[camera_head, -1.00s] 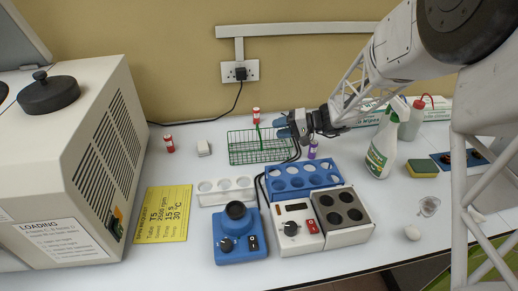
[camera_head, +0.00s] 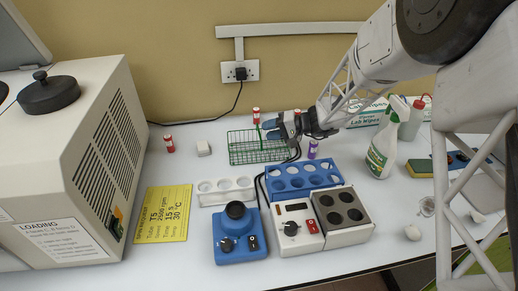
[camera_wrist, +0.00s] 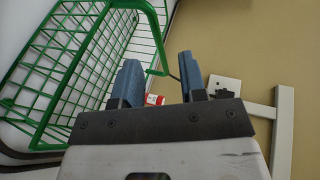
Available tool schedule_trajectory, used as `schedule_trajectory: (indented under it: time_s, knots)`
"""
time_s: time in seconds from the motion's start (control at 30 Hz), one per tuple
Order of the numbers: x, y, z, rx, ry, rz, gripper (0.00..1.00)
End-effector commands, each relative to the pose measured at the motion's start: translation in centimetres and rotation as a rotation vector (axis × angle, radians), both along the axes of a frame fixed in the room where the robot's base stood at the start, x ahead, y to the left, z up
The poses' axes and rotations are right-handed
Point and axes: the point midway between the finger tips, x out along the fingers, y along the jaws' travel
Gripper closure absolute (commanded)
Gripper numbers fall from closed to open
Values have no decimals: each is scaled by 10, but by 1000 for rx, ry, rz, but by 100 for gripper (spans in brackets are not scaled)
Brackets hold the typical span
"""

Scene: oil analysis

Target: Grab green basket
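The green wire basket (camera_head: 245,155) stands on the white table, right of the centrifuge and near the wall. My gripper (camera_head: 270,130) is at the basket's upper right side in the head view, close to its raised handle. In the wrist view the basket (camera_wrist: 45,70) fills the left side. Its green handle (camera_wrist: 150,18) arches toward the space ahead of my blue fingers (camera_wrist: 160,80). The fingers are apart with a clear gap. Part of the handle shows in line with that gap; I cannot tell whether it is between the fingers or touching them.
A red-capped tube (camera_head: 256,115) stands behind the basket, and another (camera_head: 169,143) stands left. A blue rack (camera_head: 300,178) and a white rack (camera_head: 226,190) are in front. A purple-capped tube (camera_head: 312,149) and a spray bottle (camera_head: 383,145) are to the right.

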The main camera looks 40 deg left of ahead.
Motion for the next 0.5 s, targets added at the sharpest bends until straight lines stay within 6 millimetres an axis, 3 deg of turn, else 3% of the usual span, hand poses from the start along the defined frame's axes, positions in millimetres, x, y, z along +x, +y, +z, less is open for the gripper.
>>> schedule_trajectory:
  time_s: [0.3,0.5]
  knots:
    - [-16,30,-11,0,0,1,62]
    - [-18,35,-12,0,0,-1,62]
